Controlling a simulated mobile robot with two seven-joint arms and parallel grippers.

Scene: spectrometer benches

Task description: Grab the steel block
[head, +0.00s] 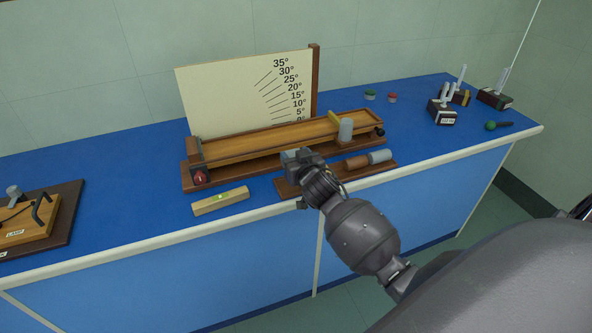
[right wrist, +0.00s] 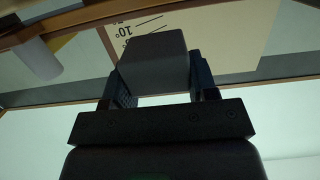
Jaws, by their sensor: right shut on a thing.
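The steel block (right wrist: 152,62) is a plain grey block between the fingers of my right gripper (right wrist: 158,82) in the right wrist view. The fingers press on its two sides. In the head view my right gripper (head: 303,160) is over the front wooden tray (head: 291,189), near its left end, and the block (head: 290,155) shows as a small grey shape at its tip. The gripper hides part of the tray. My left gripper is not in view.
Behind the gripper stands a wooden ramp (head: 250,143) with an angle board (head: 225,95) and a grey cylinder (head: 345,129). A brown and a grey cylinder (head: 380,156) lie on the tray's right. A spirit level (head: 221,200) lies left.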

